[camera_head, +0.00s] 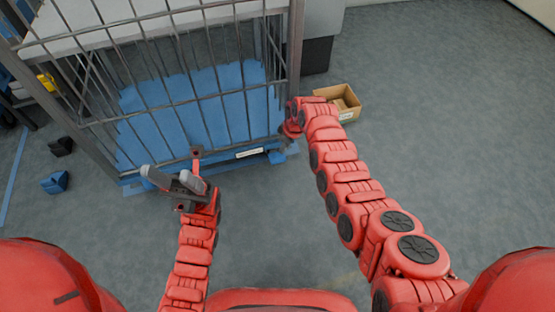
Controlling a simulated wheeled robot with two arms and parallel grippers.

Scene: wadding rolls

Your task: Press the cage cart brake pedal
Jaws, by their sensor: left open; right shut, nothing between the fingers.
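The cage cart (120,180) stands ahead, with grey bars and a blue floor panel (190,105). Its lower front edge carries a white label (250,153). I cannot make out the brake pedal; the cart's lower right front corner is partly covered by my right arm. My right gripper (291,130) is at that corner, low beside the corner post, mostly hidden by its own wrist; it is shut with nothing held. I cannot tell whether it touches the cart. My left gripper (173,175) is open and empty, its grey fingers spread in front of the cart's lower front edge.
An open cardboard box (343,101) lies on the floor right of the cart, close to my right arm. A blue item (55,182) and a black item (61,146) lie at the left. The grey floor (450,130) at the right is clear.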

